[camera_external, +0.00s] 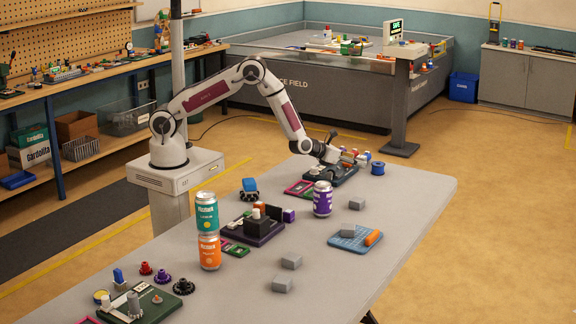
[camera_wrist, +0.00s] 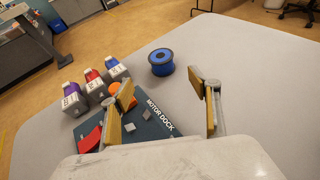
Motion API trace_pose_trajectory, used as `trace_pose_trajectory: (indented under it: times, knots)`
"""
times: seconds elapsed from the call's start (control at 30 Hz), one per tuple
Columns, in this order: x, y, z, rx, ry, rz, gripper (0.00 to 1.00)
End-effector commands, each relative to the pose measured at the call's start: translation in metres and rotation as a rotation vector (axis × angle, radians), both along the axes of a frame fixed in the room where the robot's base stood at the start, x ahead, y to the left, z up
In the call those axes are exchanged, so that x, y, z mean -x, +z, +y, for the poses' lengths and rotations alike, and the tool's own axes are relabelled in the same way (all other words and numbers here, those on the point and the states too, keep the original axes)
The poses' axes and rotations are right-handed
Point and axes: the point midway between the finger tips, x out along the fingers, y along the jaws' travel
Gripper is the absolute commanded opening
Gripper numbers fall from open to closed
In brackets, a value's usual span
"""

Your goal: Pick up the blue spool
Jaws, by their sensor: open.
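The blue spool (camera_wrist: 161,62) stands upright on the grey table in the wrist view, beyond my fingertips and just past the corner of the motor dock. It is blue with a dark centre hole. In the external view the blue spool (camera_external: 377,168) is at the far end of the table, right of my gripper (camera_external: 332,140). In the wrist view my gripper (camera_wrist: 168,92) is open, its two tan-padded fingers apart with nothing between them. The fingers hang over the dark motor dock (camera_wrist: 150,127) and bare table, short of the spool.
Motors with purple (camera_wrist: 72,98), red (camera_wrist: 95,83) and blue (camera_wrist: 116,70) ends line the dock's left side. A purple can (camera_external: 322,198), a blue tray (camera_external: 355,239) and stacked cans (camera_external: 208,230) stand nearer on the table. Table right of the spool is clear.

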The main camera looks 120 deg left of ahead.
Motion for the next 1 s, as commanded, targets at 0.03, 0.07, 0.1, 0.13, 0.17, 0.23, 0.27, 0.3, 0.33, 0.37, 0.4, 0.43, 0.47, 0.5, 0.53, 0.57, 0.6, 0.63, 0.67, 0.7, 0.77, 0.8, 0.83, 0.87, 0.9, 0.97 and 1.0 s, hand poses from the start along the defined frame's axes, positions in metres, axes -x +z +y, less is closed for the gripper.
trace_pose_trajectory:
  times: [0.03,0.07,0.1,0.13,0.17,0.23,0.27,0.3,0.33,0.37,0.4,0.43,0.47,0.5,0.53,0.57,0.6,0.63,0.67,0.7,0.77,0.8,0.83,0.87,0.9,0.97,1.0]
  knots:
    - [0.0,0.0,0.001,0.0,0.0,0.0,0.62]
    - [-0.001,-0.001,0.001,0.0,0.0,0.0,0.62]
    - [-0.001,-0.001,0.002,0.0,0.001,0.0,0.62]
    - [-0.002,-0.002,0.003,0.0,0.001,0.0,0.62]
    - [-0.002,-0.002,0.005,0.0,0.001,0.0,0.62]
    - [-0.004,-0.004,0.008,0.0,0.002,0.0,0.62]
    - [-0.005,-0.005,0.01,0.001,0.003,-0.001,0.62]
    - [-0.007,-0.006,0.013,0.0,0.003,-0.001,0.62]
    - [-0.008,-0.007,0.015,0.0,0.003,-0.001,0.62]
    - [-0.01,-0.008,0.017,0.001,0.003,-0.001,0.62]
    - [-0.012,-0.01,0.02,0.001,0.003,-0.001,0.62]
    - [-0.013,-0.011,0.022,0.001,0.003,-0.001,0.62]
    - [-0.014,-0.012,0.024,0.0,0.002,0.0,0.62]
    - [-0.017,-0.013,0.027,-0.001,0.001,-0.001,0.62]
    - [-0.018,-0.014,0.029,-0.001,0.001,-0.001,0.62]
    - [-0.019,-0.016,0.031,0.0,0.001,0.0,0.62]
    - [-0.021,-0.017,0.034,0.001,0.002,-0.001,0.62]
    - [-0.022,-0.018,0.036,0.002,0.002,-0.001,0.62]
    - [-0.023,-0.019,0.038,0.001,0.002,-0.001,0.62]
    - [-0.025,-0.02,0.041,0.0,0.003,-0.001,0.62]
    - [-0.027,-0.022,0.044,0.0,0.002,0.0,0.62]
    - [-0.029,-0.023,0.047,0.0,0.002,0.0,0.62]
    - [-0.03,-0.024,0.048,0.0,0.002,0.0,0.62]
    - [-0.03,-0.025,0.049,0.0,0.001,0.0,0.62]
    - [-0.032,-0.025,0.05,0.001,0.002,-0.001,0.62]
    - [-0.033,-0.026,0.052,0.001,0.002,-0.001,0.62]
    - [-0.033,-0.026,0.052,0.001,0.002,-0.001,0.62]
